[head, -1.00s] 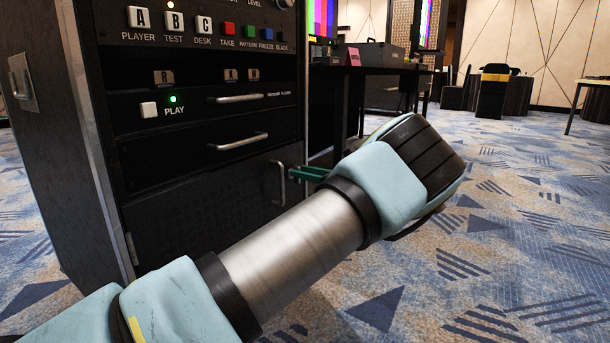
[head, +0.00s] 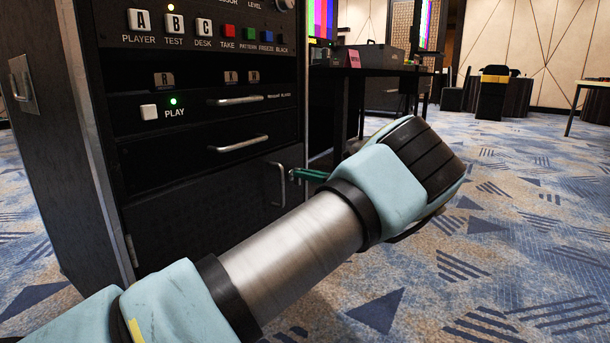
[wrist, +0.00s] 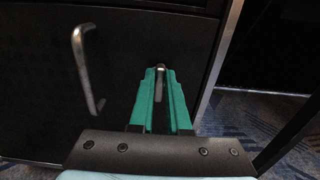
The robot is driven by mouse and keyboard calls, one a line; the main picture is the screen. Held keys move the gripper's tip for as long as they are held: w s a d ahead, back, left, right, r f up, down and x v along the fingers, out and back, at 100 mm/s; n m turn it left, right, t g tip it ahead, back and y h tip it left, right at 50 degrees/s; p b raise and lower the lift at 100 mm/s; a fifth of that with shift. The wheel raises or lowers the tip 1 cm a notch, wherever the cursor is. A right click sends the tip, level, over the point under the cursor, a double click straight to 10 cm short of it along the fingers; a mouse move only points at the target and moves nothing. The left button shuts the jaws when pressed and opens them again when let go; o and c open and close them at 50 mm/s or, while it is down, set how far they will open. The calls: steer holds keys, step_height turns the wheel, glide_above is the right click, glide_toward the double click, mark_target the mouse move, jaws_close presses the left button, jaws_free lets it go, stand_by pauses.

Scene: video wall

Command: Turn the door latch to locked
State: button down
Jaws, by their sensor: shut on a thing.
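The black cabinet door (head: 205,215) is the lowest panel of the rack and looks closed. It has a curved metal pull handle (head: 278,184), which also shows at the left in the wrist view (wrist: 84,70). The small metal door latch (wrist: 161,86) is near the door's right edge. It appears upright in the wrist view, between the green fingers. My gripper (wrist: 161,74) is shut on the latch, to the right of the pull handle. In the head view my gripper (head: 297,175) reaches the door from the right, and its fingers mostly hide the latch.
Above the door are drawer handles (head: 238,143), a lit PLAY button (head: 149,112) and a row of coloured buttons. A dark table (head: 372,75) stands behind the rack. The patterned carpet (head: 520,220) is clear to the right.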

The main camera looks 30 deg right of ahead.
steer(key=shift+r+n+p, duration=0.1)
steer(key=shift+n+p, duration=0.2)
steer(key=shift+p, duration=0.1)
steer(key=n+p, duration=0.4)
steer(key=n, duration=0.1)
steer(key=n+p, duration=0.2)
steer(key=n, duration=0.1)
steer(key=shift+s+a+f+p, duration=0.2)
steer(key=shift+s+a+p, duration=0.05)
steer(key=shift+a+p, duration=0.15)
steer(key=n, duration=0.3)
steer(key=n+p, duration=0.1)
steer(key=shift+s+a+f+n, duration=0.1)
steer(key=shift+a+f+n, duration=0.05)
steer(key=shift+f+n, duration=0.15)
steer(key=n, duration=0.4)
steer(key=shift+f+n, duration=0.3)
steer(key=c, duration=0.9)
jaws_free()
